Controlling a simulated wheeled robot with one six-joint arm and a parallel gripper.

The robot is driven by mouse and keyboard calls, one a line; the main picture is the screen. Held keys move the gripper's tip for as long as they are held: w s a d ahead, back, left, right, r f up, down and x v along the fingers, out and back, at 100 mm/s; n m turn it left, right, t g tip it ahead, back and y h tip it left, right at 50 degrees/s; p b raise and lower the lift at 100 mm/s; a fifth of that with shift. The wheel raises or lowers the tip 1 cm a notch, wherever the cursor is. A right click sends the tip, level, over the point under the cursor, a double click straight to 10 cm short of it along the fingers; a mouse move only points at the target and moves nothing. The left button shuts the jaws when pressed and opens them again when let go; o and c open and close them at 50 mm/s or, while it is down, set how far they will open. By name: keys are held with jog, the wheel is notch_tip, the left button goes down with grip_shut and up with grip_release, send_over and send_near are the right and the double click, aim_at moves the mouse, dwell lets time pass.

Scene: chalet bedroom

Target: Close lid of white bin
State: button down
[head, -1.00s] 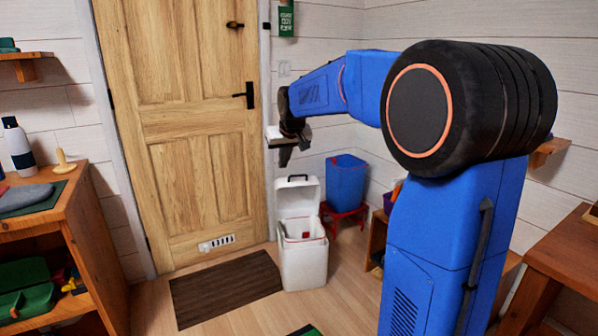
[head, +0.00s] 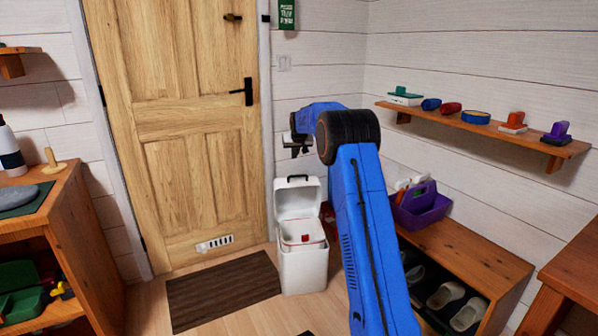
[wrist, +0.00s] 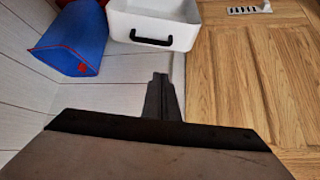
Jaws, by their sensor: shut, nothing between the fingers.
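The white bin (head: 303,268) stands on the floor in the corner beside the wooden door. Its lid (head: 298,196) is up, tilted back toward the wall, with a black handle at its top edge. Something red and white shows inside the opening. In the wrist view the lid (wrist: 183,20) with its black handle shows at the top. My gripper (head: 297,150) is above the raised lid in the head view, apart from it. Its dark fingers (wrist: 161,97) are together and empty in the wrist view.
A blue bin (wrist: 72,42) is beside the white bin. A dark mat (head: 222,290) lies before the door (head: 190,150). A wooden bench (head: 470,250) with shoes and a purple caddy (head: 421,206) is at right. A shelf (head: 480,128) hangs above it.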

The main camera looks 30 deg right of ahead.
jog(key=w+d+f, duration=0.4)
jog(key=w, duration=0.1)
send_over(297, 179)
jog(key=f, duration=0.5)
jog(key=w+f, duration=0.1)
jog(key=f, duration=0.1)
jog(key=shift+f, duration=0.15)
jog(key=shift+s+a+f, duration=0.1)
jog(key=shift+s+a, duration=0.05)
jog(key=shift+s, duration=0.45)
jog(key=shift+s+a+f, duration=0.2)
jog(key=shift+s+f, duration=0.1)
jog(key=shift+s, duration=0.3)
jog(key=shift+s+a+f, duration=0.15)
jog(key=shift+s+f, duration=0.1)
jog(key=shift+s, duration=0.35)
jog(key=shift+s, duration=0.15)
